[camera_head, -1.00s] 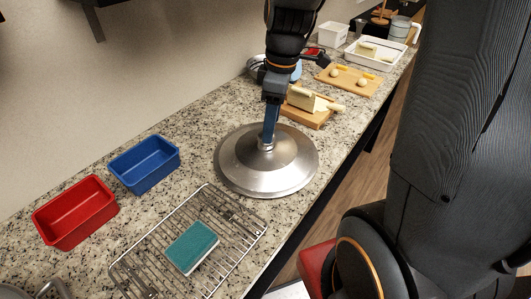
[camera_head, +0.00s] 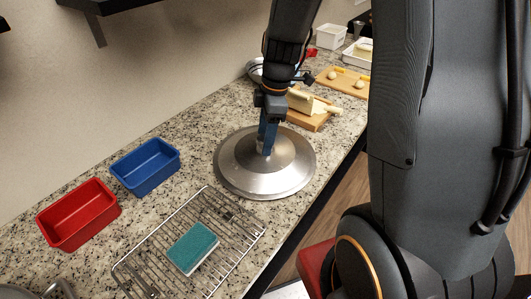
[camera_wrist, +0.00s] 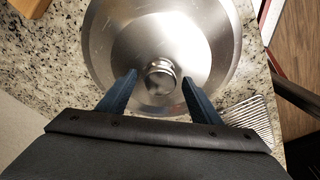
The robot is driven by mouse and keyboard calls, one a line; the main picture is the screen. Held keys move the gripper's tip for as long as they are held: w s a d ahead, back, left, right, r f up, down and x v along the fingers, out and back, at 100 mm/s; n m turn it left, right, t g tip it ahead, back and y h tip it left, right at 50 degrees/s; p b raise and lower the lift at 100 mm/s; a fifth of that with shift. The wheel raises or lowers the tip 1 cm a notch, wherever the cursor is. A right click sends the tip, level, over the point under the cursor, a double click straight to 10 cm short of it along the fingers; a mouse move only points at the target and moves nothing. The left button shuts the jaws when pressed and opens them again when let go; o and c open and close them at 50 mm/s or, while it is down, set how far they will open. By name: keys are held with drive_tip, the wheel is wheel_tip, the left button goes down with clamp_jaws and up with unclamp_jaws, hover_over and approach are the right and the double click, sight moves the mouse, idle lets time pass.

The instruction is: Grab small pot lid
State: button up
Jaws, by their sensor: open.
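The pot lid (camera_head: 262,178) is a round, domed metal lid lying on the granite counter, with a short metal knob at its top. In the wrist view the lid (camera_wrist: 205,40) fills the upper middle, and its knob (camera_wrist: 161,76) shows between the fingers. My gripper (camera_head: 266,140) is right above the lid with its blue fingers pointing down at the knob. In the wrist view my gripper (camera_wrist: 160,88) is open, one finger on each side of the knob, with gaps visible. In the head view the fingers partly hide the knob.
A wire rack (camera_head: 222,224) with a green sponge (camera_head: 192,247) lies close in front of the lid. Blue (camera_head: 146,168) and red (camera_head: 78,215) bins stand to the left. A cutting board (camera_head: 310,119) with a block lies behind. The counter edge is to the right.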

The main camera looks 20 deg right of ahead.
drive_tip(key=shift+a+f, duration=0.1)
drive_tip(key=shift+f, duration=0.45)
clamp_jaws()
drive_tip(key=shift+r, duration=0.15)
